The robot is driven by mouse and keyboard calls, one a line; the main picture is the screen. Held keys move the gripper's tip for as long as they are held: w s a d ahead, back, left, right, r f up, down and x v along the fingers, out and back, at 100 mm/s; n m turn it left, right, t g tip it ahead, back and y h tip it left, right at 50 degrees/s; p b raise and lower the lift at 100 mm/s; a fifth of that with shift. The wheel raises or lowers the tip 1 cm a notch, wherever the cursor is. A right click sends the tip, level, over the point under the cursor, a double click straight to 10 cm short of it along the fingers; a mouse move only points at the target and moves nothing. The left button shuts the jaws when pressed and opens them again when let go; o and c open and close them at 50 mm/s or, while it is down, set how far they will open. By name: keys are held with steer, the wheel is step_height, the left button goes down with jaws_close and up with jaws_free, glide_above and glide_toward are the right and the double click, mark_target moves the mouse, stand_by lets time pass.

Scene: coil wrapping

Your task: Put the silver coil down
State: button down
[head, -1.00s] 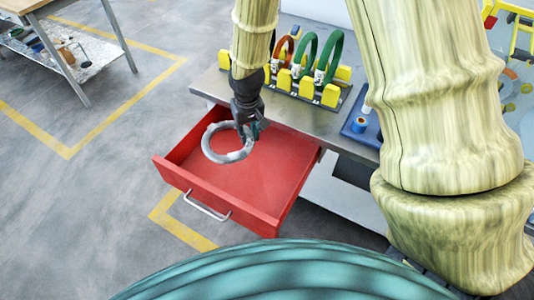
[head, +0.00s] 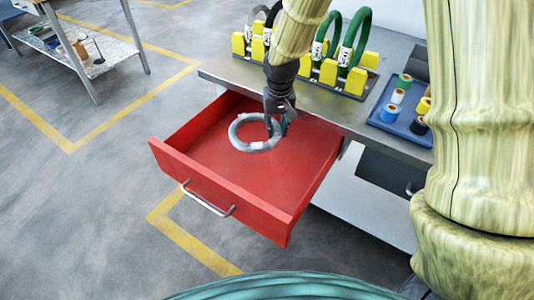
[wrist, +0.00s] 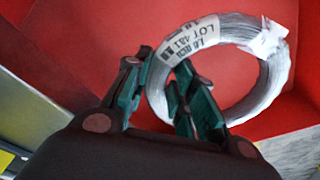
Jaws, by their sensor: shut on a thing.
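The silver coil (head: 240,127) is a grey ring with white wrapping, seen over the open red drawer (head: 205,208) in the head view. In the wrist view the coil (wrist: 271,77) shows a white label reading LOT. My gripper (head: 276,127) is shut on the coil's near side, and its teal fingers (wrist: 160,98) lie on either side of the ring in the wrist view. The coil is within the drawer's outline, tilted or nearly flat. I cannot tell whether it touches the drawer floor.
The drawer is pulled out from under a grey workbench (head: 325,103). On the bench stand several coils in a rack with yellow blocks (head: 329,72) and a blue tray (head: 385,97) with tape rolls. The drawer floor around the coil is clear.

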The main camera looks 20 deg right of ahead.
mark_target(276, 155)
steer(key=shift+d+f, duration=0.15)
steer(key=shift+f, duration=0.4)
step_height(276, 155, down, 9)
steer(key=shift+w+f+b, duration=0.1)
steer(key=shift+f+b, duration=0.1)
steer(key=shift+b, duration=0.7)
steer(key=c, duration=1.2)
jaws_free()
steer(key=r, duration=0.4)
steer(key=s+r+p, duration=0.1)
steer(key=r, duration=0.7)
steer(key=shift+s+p, duration=0.25)
steer(key=shift+p, duration=0.1)
